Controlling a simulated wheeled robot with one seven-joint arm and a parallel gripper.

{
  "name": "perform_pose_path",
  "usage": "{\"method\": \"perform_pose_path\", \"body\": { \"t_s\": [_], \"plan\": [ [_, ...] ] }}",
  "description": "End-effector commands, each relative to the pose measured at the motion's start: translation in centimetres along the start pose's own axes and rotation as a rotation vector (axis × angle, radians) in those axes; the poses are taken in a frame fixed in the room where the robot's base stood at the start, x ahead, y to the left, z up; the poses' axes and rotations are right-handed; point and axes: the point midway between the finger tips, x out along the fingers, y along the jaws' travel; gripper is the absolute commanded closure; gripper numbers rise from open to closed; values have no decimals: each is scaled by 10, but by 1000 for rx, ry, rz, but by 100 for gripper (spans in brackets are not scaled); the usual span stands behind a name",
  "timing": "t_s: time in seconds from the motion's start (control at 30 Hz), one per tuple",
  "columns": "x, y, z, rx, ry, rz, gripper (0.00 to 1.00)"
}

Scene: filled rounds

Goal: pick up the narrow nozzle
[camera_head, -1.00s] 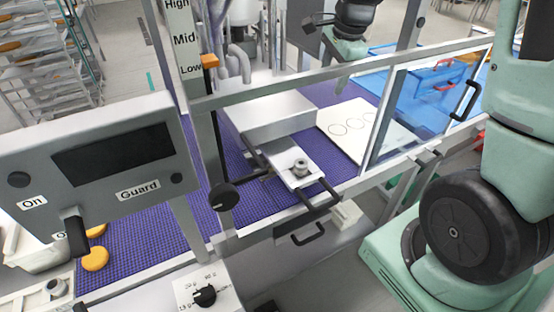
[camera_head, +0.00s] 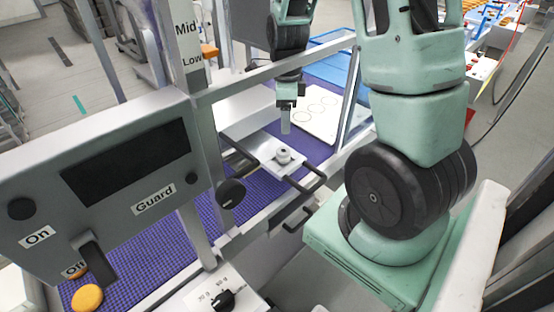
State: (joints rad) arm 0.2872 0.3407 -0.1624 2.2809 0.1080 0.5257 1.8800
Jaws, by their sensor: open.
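A small round metal nozzle-like part (camera_head: 283,155) stands on a pale sliding plate (camera_head: 262,146) that sticks out at the front of the machine. I cannot tell from this view whether it is the narrow nozzle. My gripper (camera_head: 286,130) points down just above and behind this part in the picture, apart from it. The jaws are open with nothing visible between them; their gap is hard to see from this side.
Machine frame bars (camera_head: 270,72) run beside my arm. A control panel labelled Guard (camera_head: 125,170) fills the left. Black handles (camera_head: 306,184) jut out at the front. A white board with circles (camera_head: 322,122) lies on the purple belt (camera_head: 135,245). An orange round (camera_head: 87,298) lies at lower left.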

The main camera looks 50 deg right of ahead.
Motion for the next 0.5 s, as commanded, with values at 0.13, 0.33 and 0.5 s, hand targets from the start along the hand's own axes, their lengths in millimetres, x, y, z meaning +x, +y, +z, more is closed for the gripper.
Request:
{"method": "perform_pose_path", "body": {
  "t_s": [0.13,0.33,0.5],
  "plan": [
    [24,1,-1,2,4,8,39],
    [50,1,0,1,2,5,39],
    [60,1,0,0,1,2,39]
  ]
}}
